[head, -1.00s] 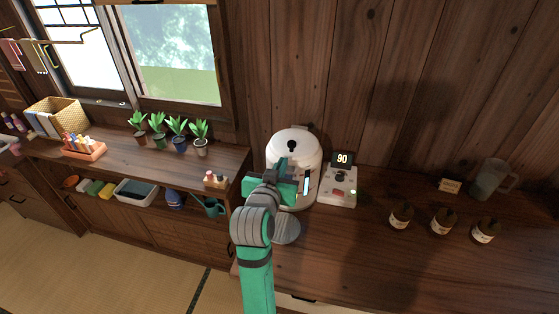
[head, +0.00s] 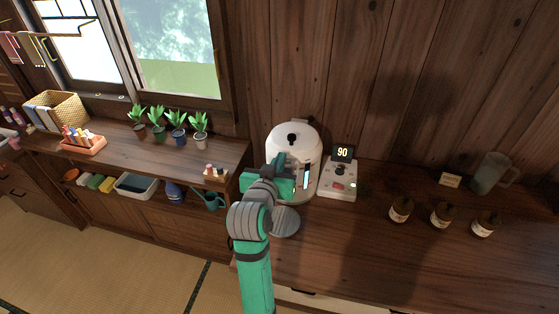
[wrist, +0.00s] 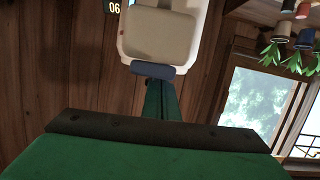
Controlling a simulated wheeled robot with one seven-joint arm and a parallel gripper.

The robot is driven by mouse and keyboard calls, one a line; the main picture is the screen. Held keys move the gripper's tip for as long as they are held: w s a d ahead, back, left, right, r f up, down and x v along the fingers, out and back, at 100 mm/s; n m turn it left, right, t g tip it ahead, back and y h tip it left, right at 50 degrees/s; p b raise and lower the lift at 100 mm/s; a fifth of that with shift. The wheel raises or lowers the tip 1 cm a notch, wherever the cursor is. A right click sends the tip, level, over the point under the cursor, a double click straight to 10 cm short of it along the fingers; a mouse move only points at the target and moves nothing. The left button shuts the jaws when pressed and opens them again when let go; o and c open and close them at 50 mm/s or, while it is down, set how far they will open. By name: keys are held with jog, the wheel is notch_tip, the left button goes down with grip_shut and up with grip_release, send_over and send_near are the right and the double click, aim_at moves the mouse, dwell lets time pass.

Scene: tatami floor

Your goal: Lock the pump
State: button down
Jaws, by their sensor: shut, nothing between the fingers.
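The pump is a white rounded hot-water pot (head: 306,142) on the dark wooden counter, with a black knob (head: 292,140) on its lid. My gripper (head: 279,160) is in front of the pot's upper front and hides part of it. In the wrist view, which is upside down, the shut fingers (wrist: 160,98) point at a blue-grey piece (wrist: 153,69) on the edge of the pot's white body (wrist: 160,35). The fingertips overlap or nearly meet this piece; contact cannot be told. No lock mark is readable.
A white control box (head: 339,187) with a display reading 90 stands right of the pot. Brown jars (head: 400,211) and a clear jug (head: 489,174) stand farther right. A small rack (head: 215,171) and potted plants (head: 178,126) stand on the left shelf. Counter between box and jars is clear.

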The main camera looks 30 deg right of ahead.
jog(key=shift+r, duration=0.5)
jog(key=r, duration=0.2)
jog(key=shift+w+a+r, duration=0.3)
jog(key=v, duration=1)
jog(key=shift+w+a, duration=0.2)
jog(key=shift+a, duration=0.05)
